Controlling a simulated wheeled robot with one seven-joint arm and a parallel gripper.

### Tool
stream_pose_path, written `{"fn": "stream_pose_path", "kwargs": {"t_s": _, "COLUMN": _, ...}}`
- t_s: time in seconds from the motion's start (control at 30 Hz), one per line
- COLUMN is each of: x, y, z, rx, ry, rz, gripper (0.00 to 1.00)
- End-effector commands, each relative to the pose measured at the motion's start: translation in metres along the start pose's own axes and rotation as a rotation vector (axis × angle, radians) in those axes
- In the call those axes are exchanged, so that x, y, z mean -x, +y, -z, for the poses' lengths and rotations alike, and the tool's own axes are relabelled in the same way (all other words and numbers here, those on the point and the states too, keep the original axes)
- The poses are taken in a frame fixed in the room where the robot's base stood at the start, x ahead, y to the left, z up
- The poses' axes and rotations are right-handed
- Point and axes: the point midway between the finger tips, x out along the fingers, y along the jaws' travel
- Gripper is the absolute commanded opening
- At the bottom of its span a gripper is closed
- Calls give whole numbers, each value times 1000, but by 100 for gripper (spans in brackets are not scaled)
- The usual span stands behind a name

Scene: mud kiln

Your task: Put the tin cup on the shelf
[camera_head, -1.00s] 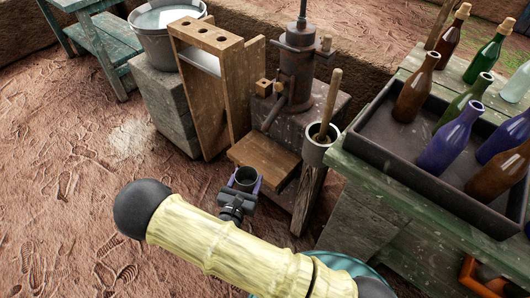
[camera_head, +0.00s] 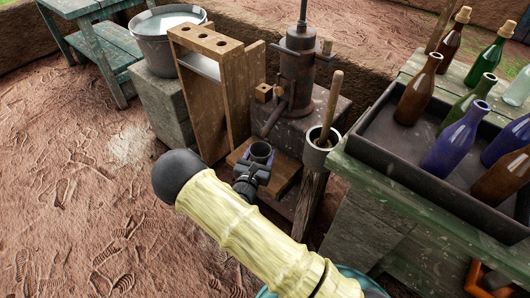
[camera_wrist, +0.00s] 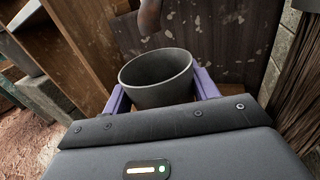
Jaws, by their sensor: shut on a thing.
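The tin cup (camera_head: 261,151) is a grey open-topped cup, upright between the purple fingers of my gripper (camera_head: 258,164). My gripper is shut on it. In the wrist view the cup (camera_wrist: 157,78) shows its dark empty inside, with a finger of my gripper (camera_wrist: 160,100) on each side. The wooden shelf (camera_head: 285,175) is a low plank at the foot of the rusty press. In the head view the cup overlaps the shelf's left part. I cannot tell whether the cup touches it.
A rusty metal press (camera_head: 297,70) stands behind the shelf. A tall wooden rack (camera_head: 205,100) is to its left. A grey pot with a stick (camera_head: 318,152) stands close on the right. A bottle tray (camera_head: 380,150) sits on the green table farther right. Dirt floor lies open at left.

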Motion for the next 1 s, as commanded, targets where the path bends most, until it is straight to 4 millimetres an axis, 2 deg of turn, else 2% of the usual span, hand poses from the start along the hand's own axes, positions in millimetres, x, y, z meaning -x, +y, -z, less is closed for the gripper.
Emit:
{"fn": "stream_pose_path", "kwargs": {"t_s": 0.1, "x": -24, "y": -1, "z": 1, "rx": -2, "ry": -3, "rz": 3, "gripper": 37}}
{"fn": "stream_pose_path", "kwargs": {"t_s": 0.2, "x": -34, "y": 0, "z": 1, "rx": -2, "ry": -1, "rz": 1, "gripper": 37}}
{"fn": "stream_pose_path", "kwargs": {"t_s": 0.53, "x": -37, "y": 0, "z": 0, "rx": 0, "ry": -1, "rz": 1, "gripper": 37}}
{"fn": "stream_pose_path", "kwargs": {"t_s": 0.67, "x": -49, "y": -2, "z": 1, "rx": 0, "ry": -2, "rz": 3, "gripper": 37}}
{"fn": "stream_pose_path", "kwargs": {"t_s": 0.7, "x": -54, "y": -1, "z": 3, "rx": 0, "ry": -2, "rz": 2, "gripper": 37}}
{"fn": "stream_pose_path", "kwargs": {"t_s": 0.83, "x": -50, "y": -1, "z": 30, "rx": 3, "ry": 1, "rz": 0, "gripper": 37}}
{"fn": "stream_pose_path", "kwargs": {"t_s": 1.0, "x": -50, "y": -1, "z": 35, "rx": 0, "ry": -2, "rz": 0, "gripper": 37}}
